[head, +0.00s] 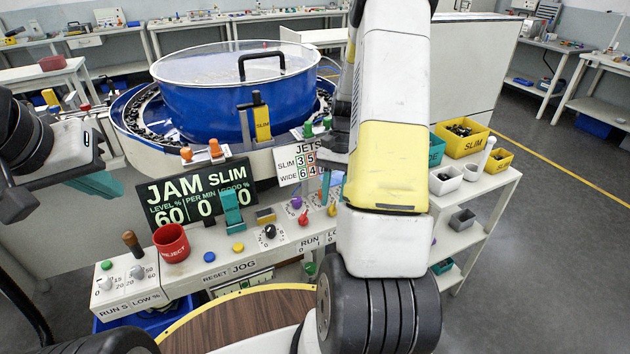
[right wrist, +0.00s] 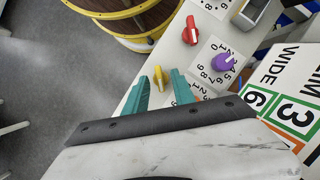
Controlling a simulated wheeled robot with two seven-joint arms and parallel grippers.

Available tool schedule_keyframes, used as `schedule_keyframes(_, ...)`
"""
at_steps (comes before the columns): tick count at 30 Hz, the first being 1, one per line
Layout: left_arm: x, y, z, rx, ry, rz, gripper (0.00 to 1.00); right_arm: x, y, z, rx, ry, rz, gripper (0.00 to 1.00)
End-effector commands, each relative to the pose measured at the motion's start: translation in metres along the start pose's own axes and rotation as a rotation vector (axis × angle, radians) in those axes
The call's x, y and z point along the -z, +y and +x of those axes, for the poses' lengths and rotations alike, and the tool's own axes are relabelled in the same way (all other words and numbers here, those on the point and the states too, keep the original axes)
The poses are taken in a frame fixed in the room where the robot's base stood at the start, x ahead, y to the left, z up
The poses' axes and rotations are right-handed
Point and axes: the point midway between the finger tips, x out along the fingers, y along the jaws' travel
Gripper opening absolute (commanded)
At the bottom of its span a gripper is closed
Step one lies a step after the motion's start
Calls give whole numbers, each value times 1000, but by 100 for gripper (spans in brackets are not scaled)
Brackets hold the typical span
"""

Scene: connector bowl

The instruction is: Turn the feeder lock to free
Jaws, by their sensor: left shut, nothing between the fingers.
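A small yellow knob (right wrist: 158,78) shows between the two teal fingers of my right gripper (right wrist: 160,82) in the right wrist view. The fingers are apart, with gaps on both sides of the knob; I cannot tell their height over it. In the head view my right arm covers most of that end of the console. No label saying feeder lock or free is readable, so I cannot tell surely which control is the lock. A red knob (right wrist: 190,30) and a purple dial (right wrist: 222,62) are close by. My left gripper (head: 104,186) is shut and empty at the left.
The sloped console (head: 185,283) carries a red REJECT cup (head: 171,243), a teal upright piece (head: 231,211) and several buttons. A blue feeder bowl (head: 235,105) stands behind. A display (head: 195,203) reads JAM SLIM. A shelf (head: 470,200) with bins is at the right.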

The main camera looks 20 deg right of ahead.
Motion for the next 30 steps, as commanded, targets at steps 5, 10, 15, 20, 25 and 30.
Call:
schedule_keyframes(5, 0, 0, 0, 0, 0, 0, 0, 1, 0, -9, 1, 2, 0, 31)
schedule_keyframes(10, 0, 0, 0, 0, 0, 0, 0, 1, -1, -38, 1, 5, 0, 31)
schedule_keyframes(15, 0, 0, 0, 0, 0, 0, 0, 1, 0, -65, 1, 3, -1, 31)
schedule_keyframes(20, 0, 0, 0, 0, 0, 0, 0, 1, 0, -77, 0, 2, 0, 31)
schedule_keyframes(25, 0, 0, 0, 0, 0, 0, 0, 0, 0, -78, 0, 0, 0, 31)
schedule_keyframes(30, 0, 0, 0, 0, 0, 0, 0, 0, 0, -78, 0, 0, 0, 31)
